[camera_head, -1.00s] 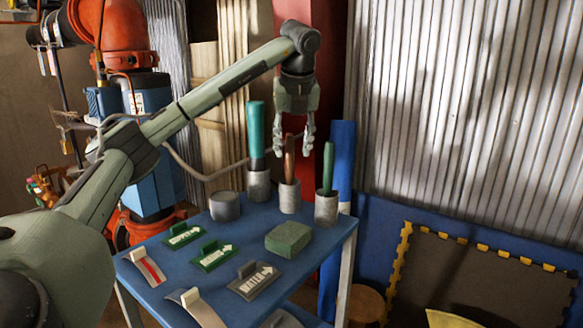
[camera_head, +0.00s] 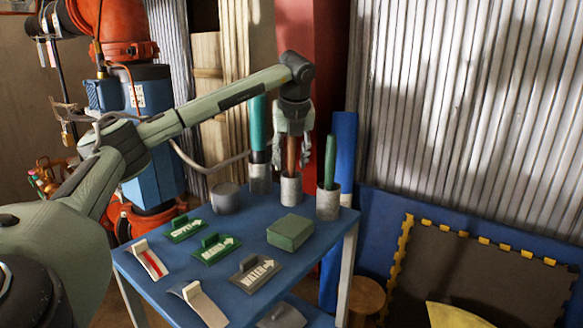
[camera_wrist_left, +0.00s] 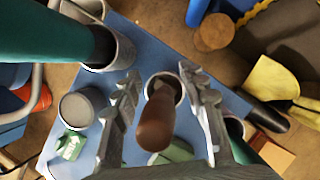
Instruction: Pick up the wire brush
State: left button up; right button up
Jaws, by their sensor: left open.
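A brown handle (camera_head: 292,156), which looks like that of the wire brush, stands upright in the middle grey cup (camera_head: 291,190) at the back of the blue table. Its head is hidden inside the cup. My left gripper (camera_head: 293,160) points down over it, open, with a finger on each side of the handle. In the left wrist view the handle (camera_wrist_left: 157,122) rises between the open fingers (camera_wrist_left: 158,74), with gaps visible on both sides. My right gripper is in neither view.
A teal-handled tool (camera_head: 258,125) in a cup is close on the left, and a green-handled one (camera_head: 330,160) on the right. An empty-looking grey pot (camera_head: 225,198), green block (camera_head: 290,232) and several label plates lie on the blue table (camera_head: 335,228).

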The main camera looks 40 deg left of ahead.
pick_arm(q)
grip_shut()
jog(key=shift+r, duration=0.15)
